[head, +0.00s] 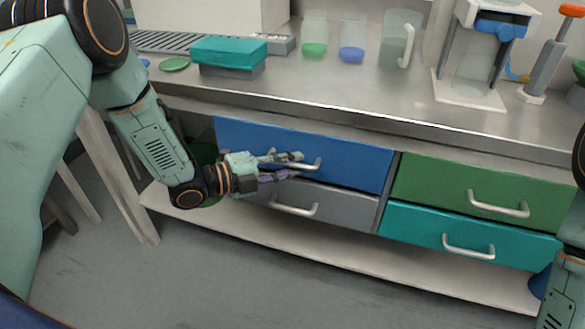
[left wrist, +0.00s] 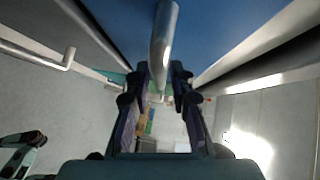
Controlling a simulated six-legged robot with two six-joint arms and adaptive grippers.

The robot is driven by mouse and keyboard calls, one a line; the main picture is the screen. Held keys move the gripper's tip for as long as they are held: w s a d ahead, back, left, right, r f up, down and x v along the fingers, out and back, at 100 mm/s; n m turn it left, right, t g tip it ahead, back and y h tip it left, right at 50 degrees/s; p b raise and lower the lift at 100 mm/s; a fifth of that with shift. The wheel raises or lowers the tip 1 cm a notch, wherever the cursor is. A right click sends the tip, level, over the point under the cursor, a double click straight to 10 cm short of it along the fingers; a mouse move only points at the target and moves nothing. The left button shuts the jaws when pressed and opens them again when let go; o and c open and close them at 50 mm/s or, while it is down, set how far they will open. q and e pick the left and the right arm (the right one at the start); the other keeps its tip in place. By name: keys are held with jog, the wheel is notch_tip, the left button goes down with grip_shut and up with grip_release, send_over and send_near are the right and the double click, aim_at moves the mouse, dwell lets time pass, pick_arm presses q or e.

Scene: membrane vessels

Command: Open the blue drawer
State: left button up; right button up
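The blue drawer (head: 350,158) is the upper left one in the bench and looks shut. Its silver bar handle (head: 312,165) is partly hidden by my left gripper (head: 292,164), which lies sideways across the drawer front. In the left wrist view the blue front (left wrist: 215,25) fills the top, and the handle (left wrist: 163,45) reaches down between the two fingers. The left gripper (left wrist: 155,78) is open there, with a finger on each side of the handle; I cannot tell whether either touches it. My right gripper is not in view.
A grey drawer (head: 340,204) lies directly below, with green (head: 445,185) and teal (head: 410,226) drawers to the right. A low shelf (head: 400,266) runs underneath. The bench top (head: 320,90) holds a teal box (head: 228,50) and several vessels. The floor in front is clear.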

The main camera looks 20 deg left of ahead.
pick_arm(q)
jog(key=shift+w+d+f, duration=0.1)
jog(key=shift+w+d, duration=0.15)
jog(key=shift+w, duration=0.1)
grip_shut()
dwell(0.5)
